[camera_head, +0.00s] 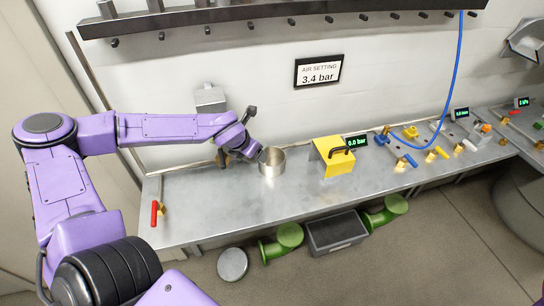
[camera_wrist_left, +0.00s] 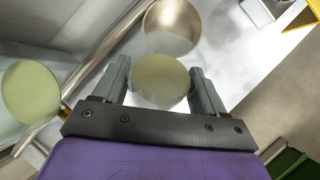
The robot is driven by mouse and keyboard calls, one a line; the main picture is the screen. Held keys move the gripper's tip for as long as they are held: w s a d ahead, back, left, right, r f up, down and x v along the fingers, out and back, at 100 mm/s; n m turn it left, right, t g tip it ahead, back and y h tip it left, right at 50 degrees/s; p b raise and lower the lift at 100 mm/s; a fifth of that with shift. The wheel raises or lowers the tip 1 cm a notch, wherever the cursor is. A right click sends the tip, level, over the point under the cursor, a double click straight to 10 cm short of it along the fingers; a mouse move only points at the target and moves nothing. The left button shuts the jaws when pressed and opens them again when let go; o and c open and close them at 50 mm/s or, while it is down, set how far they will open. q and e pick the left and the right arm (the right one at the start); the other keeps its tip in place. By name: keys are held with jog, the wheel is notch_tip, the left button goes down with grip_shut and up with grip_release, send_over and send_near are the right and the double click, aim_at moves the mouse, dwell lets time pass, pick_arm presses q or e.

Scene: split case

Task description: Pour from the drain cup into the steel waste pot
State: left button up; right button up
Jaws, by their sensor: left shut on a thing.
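The steel waste pot (camera_head: 272,162) stands upright on the bench in the head view. Its open round mouth also shows at the top of the left wrist view (camera_wrist_left: 172,27), and its inside looks empty there. My left gripper (camera_wrist_left: 160,68) is shut on the drain cup (camera_wrist_left: 160,82), whose round, dull green top shows between the fingers. The cup is close beside the pot's near rim in that view; I cannot tell its tilt or height. In the head view my left gripper (camera_head: 254,149) is just left of the pot and largely hides the cup. My right gripper is not in view.
A second round, pale green thing (camera_wrist_left: 30,93) is at the left of the wrist view. A red-handled valve (camera_head: 154,213) is at the bench's left end.

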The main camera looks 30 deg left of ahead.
pick_arm(q)
jog(key=shift+w+f, duration=0.1)
jog(key=shift+f, duration=0.35)
jog(key=shift+f+g, duration=0.4)
jog(key=shift+f, duration=0.1)
jog(key=shift+w+f+g, duration=0.2)
jog(key=shift+f+g, duration=0.3)
jog(key=shift+f, duration=0.65)
jog(key=shift+w+g, duration=0.1)
jog(key=shift+g, duration=0.2)
jog(key=shift+d, duration=0.1)
jog(key=shift+r+g+y, duration=0.3)
jog(key=shift+g, duration=0.3)
jog(key=shift+f+g, duration=0.3)
jog(key=shift+g, duration=0.3)
jog(key=shift+f+g, duration=0.1)
jog(key=shift+g, duration=0.2)
jog(key=shift+w, duration=0.1)
